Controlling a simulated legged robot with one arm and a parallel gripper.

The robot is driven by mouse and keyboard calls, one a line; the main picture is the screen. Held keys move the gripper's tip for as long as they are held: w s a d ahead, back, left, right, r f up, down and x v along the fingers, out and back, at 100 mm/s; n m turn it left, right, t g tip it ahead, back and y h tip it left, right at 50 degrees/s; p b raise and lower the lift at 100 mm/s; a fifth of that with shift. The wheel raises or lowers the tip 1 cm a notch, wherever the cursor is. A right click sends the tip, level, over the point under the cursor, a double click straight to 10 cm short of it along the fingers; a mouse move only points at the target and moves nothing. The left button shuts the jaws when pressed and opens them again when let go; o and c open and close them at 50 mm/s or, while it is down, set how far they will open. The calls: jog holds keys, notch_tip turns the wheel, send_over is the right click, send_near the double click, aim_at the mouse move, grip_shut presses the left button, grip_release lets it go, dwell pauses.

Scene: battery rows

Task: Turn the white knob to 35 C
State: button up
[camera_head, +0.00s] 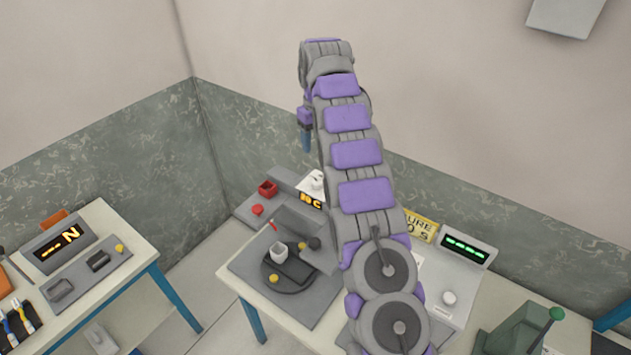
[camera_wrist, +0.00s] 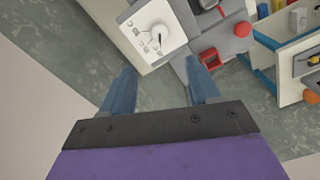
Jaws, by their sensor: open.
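A white knob (camera_wrist: 157,36) with a dark pointer mark sits on a white dial panel (camera_wrist: 136,22) at the top of the wrist view. Its scale marks are too small to read. The panel also shows in the head view (camera_head: 309,193), beside an orange-lit display (camera_head: 310,200). In the head view my gripper (camera_head: 306,136) hangs above the panel.
A red button (camera_head: 257,209) and red box (camera_head: 268,188) stand left of the panel. My arm hides part of the bench. A second bench (camera_head: 133,243) is at the left.

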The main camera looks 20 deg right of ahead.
aim_at(317, 180)
notch_tip(317, 180, down, 15)
dwell(0.6)
jog(key=c, duration=1)
jog(key=shift+c, duration=0.2)
jog(key=shift+r+m, duration=0.1)
jog(key=shift+m, duration=0.2)
jog(key=m+p, duration=0.1)
jog(key=m, duration=0.3)
jog(key=shift+m, duration=2.1)
jog(key=shift+d+p, duration=0.1)
jog(key=shift+p, duration=0.2)
jog(key=shift+w, duration=0.1)
